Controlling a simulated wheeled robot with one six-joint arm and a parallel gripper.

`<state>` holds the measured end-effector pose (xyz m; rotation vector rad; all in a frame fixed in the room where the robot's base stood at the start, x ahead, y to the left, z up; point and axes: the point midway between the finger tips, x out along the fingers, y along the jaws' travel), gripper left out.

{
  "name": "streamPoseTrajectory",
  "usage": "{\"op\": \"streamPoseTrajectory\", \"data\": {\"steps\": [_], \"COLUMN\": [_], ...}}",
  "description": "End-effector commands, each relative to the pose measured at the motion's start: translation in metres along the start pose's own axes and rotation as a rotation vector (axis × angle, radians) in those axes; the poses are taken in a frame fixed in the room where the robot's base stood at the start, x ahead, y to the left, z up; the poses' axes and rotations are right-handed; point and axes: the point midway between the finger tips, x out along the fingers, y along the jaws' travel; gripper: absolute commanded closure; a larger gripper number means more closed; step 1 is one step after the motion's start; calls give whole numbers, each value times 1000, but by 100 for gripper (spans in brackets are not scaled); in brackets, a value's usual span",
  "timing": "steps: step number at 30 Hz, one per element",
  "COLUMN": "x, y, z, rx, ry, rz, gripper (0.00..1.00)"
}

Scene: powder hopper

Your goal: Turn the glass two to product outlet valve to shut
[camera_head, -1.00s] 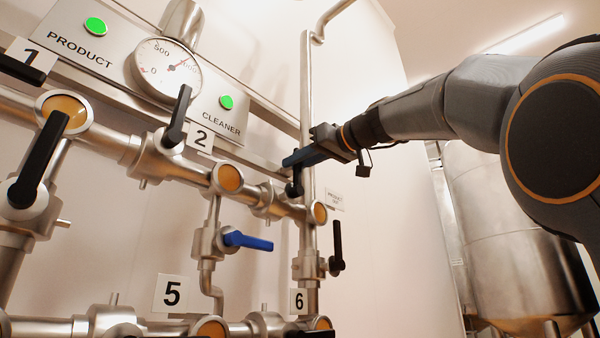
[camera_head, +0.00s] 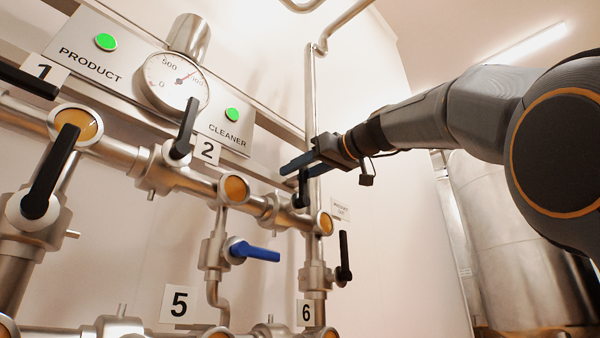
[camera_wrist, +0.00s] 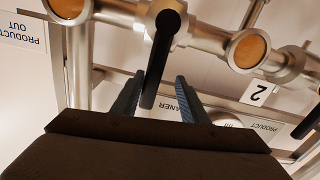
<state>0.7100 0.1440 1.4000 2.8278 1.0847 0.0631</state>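The outlet valve (camera_head: 272,211) sits on the upper pipe between sight glass two (camera_head: 235,188) and the last sight glass (camera_head: 324,223). Its black handle (camera_head: 302,188) stands across the pipe. In the wrist view, which is upside down, the handle (camera_wrist: 155,72) reaches between my two fingers, with a gap on both sides. My gripper (camera_wrist: 160,82) is open around the handle's free end. In the head view my gripper (camera_head: 288,168) is at the top of the handle, partly hiding it. Glass two (camera_wrist: 247,50) and the product out label (camera_wrist: 22,32) also show in the wrist view.
A blue-handled valve (camera_head: 240,250) hangs below glass two. Another black handle (camera_head: 344,256) is lower right, and one (camera_head: 186,128) stands left by label 2. A vertical pipe (camera_head: 312,95) rises close beside my gripper. A panel with a gauge (camera_head: 176,80) is behind.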

Motion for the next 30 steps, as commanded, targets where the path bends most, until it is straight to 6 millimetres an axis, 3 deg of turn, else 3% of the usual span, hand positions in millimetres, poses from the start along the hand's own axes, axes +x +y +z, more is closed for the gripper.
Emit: {"op": "streamPoseTrajectory", "data": {"steps": [17,20,30], "x": [-3,-11,-65], "y": [2,2,2], "z": [-1,0,-1], "rx": [0,0,-1], "ry": [1,0,1], "rz": [5,7,7], "gripper": [64,64,64]}}
